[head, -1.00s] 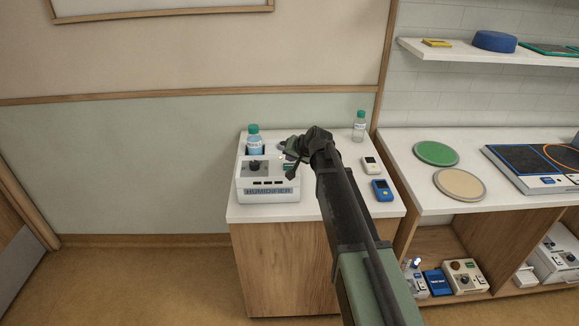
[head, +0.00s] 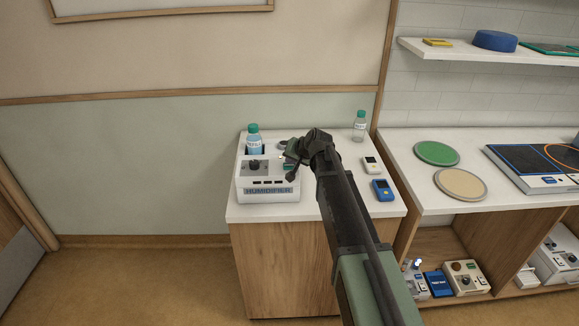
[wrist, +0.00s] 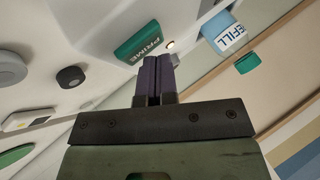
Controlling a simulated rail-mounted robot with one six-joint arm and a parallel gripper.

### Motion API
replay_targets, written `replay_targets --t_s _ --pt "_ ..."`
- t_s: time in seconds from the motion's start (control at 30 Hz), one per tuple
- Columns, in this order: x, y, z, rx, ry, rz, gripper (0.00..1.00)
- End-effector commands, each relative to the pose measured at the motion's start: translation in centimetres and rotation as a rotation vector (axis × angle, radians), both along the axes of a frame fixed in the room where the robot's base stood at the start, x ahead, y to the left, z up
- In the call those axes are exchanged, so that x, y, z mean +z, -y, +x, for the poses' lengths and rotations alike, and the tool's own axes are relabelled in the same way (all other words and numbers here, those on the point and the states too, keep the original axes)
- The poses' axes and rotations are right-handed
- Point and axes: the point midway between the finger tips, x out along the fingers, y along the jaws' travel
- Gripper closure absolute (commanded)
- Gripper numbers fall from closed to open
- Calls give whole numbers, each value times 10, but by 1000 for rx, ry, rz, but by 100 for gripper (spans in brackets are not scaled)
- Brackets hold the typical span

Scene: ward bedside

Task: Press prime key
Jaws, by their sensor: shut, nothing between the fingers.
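The humidifier (head: 268,187) is a white box with a dark knob, standing on the bedside cabinet. In the wrist view its green key marked PRIME (wrist: 139,43) is on the white panel, just beyond my fingertips. A small lit lamp (wrist: 170,45) is beside the key. My gripper (wrist: 157,62) is shut and empty, its tips at the key's lower edge; I cannot tell whether they touch. In the head view my gripper (head: 290,160) is over the humidifier's right side, and the arm hides part of that area.
A blue bottle with a green cap (head: 254,142) stands in the humidifier; its REFILL label (wrist: 232,37) shows in the wrist view. A clear bottle (head: 359,126), a pale handheld device (head: 371,165) and a blue one (head: 382,190) are on the cabinet top (head: 324,207).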

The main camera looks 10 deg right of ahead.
Motion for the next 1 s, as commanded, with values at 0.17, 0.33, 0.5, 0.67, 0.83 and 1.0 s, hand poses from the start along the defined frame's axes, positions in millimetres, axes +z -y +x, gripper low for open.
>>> replay_targets --t_s 0.17,0.33,0.5,0.67,0.83,1.0 --pt "-3 0 0 0 0 0 100" --pt "-5 0 0 0 0 0 100" --pt "-5 0 0 0 0 0 100" --pt "-4 0 0 0 0 0 100" --pt "5 0 0 0 0 0 100" --pt "12 0 0 0 0 0 100"
